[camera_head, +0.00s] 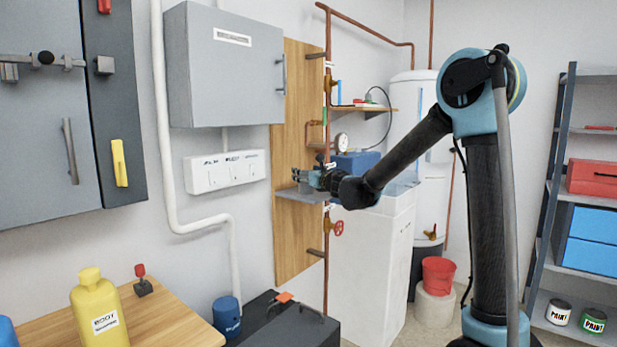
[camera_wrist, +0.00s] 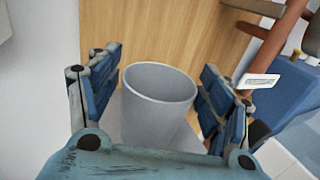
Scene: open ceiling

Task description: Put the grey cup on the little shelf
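The grey cup (camera_wrist: 158,103) stands upright on the little shelf (camera_wrist: 112,122) in the wrist view, with the wooden board behind it. My gripper (camera_wrist: 161,62) is open, with one blue-padded finger on each side of the cup. A narrow gap shows between the cup and each finger. The lower part of the cup is partly hidden by my gripper's body. In the head view my gripper (camera_head: 304,178) is at the little grey shelf (camera_head: 293,195) on the wooden board, and it mostly hides the cup.
A copper pipe with a red valve wheel (camera_head: 337,228) runs just right of the shelf. A blue box (camera_head: 357,163) sits on a white cabinet (camera_head: 370,255) further right. A grey wall cabinet (camera_head: 226,70) hangs above left, over white switches (camera_head: 224,171).

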